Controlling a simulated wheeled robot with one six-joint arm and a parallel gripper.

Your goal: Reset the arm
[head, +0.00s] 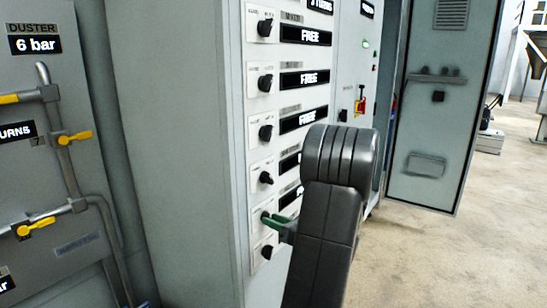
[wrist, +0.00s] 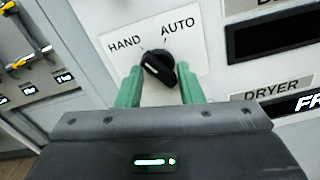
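My gripper (head: 277,219) has green fingers and is at the front of the grey control cabinet (head: 175,130), at the fifth switch down the column. In the wrist view my gripper (wrist: 159,78) is open, one finger on each side of a black rotary knob (wrist: 158,70). The knob sits on a white plate (wrist: 120,62) marked HAND on the left and AUTO on the right. I see gaps between the knob and both fingers. Whether the fingers overlap the knob in depth is unclear. My dark arm hides part of the cabinet's lower front.
More black knobs (head: 265,83) stand in a column above, beside displays reading FREE (head: 305,78). A red and yellow switch (head: 360,106) is further right. An open cabinet door (head: 435,150) stands at the right. Pipes with yellow-handled valves (head: 75,138) are on the left. Floor (head: 455,255) is clear at right.

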